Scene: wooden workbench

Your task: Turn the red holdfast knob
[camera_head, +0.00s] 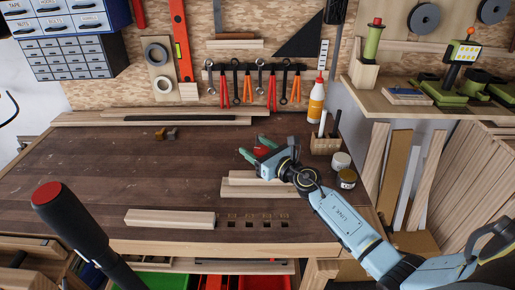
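A small red piece, which looks like the holdfast knob (262,150), shows at the right middle of the bench. My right gripper (254,147) reaches over the bench from the lower right. Its two green fingers stand apart, pointing up and left, with the red piece showing between them. I cannot tell whether the fingers touch it. The gripper body hides the holdfast's lower part. My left gripper is not in view.
Pale wood blocks (252,190) lie below the gripper, and another block (170,219) lies at the front edge. Two jars (346,179) and a wooden tool holder (325,145) stand right of the gripper. A dark red-topped post (75,235) rises at lower left.

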